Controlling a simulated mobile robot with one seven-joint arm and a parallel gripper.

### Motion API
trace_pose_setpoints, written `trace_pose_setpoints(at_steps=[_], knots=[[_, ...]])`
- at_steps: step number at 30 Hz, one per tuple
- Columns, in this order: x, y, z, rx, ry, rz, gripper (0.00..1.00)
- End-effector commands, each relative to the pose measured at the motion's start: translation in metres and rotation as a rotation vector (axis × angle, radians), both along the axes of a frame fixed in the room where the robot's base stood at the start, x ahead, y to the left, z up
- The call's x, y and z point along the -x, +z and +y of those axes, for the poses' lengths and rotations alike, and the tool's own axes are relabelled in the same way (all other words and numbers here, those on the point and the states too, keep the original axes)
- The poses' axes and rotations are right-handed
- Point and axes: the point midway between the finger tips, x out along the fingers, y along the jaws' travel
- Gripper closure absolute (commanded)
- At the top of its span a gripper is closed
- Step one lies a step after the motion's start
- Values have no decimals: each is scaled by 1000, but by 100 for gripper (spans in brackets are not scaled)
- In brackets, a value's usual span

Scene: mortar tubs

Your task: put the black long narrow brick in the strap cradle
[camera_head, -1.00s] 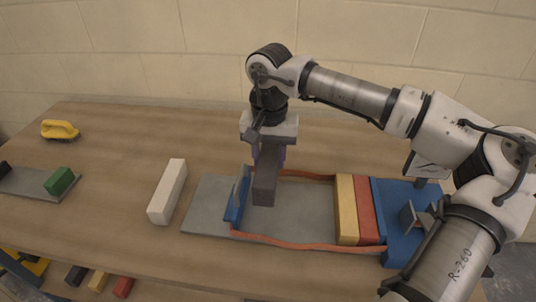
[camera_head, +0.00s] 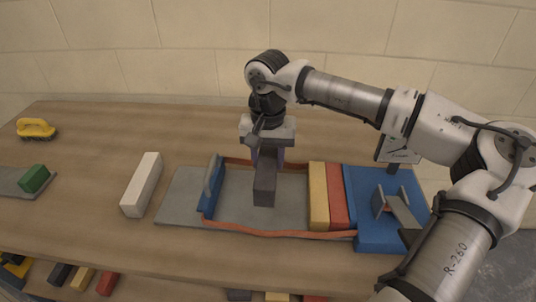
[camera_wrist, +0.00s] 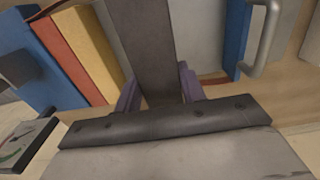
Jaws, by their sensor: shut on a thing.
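My gripper (camera_head: 267,158) is shut on the black long narrow brick (camera_head: 264,188) and holds it over the strap cradle. The brick also shows in the wrist view (camera_wrist: 147,42), between the purple fingers (camera_wrist: 158,92). The strap cradle has a grey base plate (camera_head: 182,198), a blue end plate with a handle (camera_head: 211,190) at the left, a blue block (camera_head: 382,235) at the right and an orange strap (camera_head: 270,233) around it. A yellow brick (camera_head: 318,196) and a red brick (camera_head: 337,196) stand side by side against the right end. Whether the black brick touches the plate is unclear.
A white brick (camera_head: 142,185) lies left of the cradle. A green brick (camera_head: 35,178) lies on a grey plate (camera_head: 12,186) at the far left, with a yellow-handled brush (camera_head: 36,128) behind. More bricks (camera_head: 83,278) lie below the tabletop. Free room lies at back left.

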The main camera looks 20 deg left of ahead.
Motion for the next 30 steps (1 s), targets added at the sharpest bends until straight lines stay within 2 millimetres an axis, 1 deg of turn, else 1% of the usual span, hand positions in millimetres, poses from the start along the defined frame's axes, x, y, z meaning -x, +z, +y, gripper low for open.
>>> trace_pose_setpoints(at_steps=[1,3,15,18,23,30], knots=[[0,-9,0,-1,0,-1,100],[0,-18,0,-1,-1,-1,100],[0,-68,0,-2,-1,0,100],[0,-78,0,-1,-1,-1,100],[0,-85,0,-1,-1,-1,100],[0,-84,0,-1,-1,-1,100]])
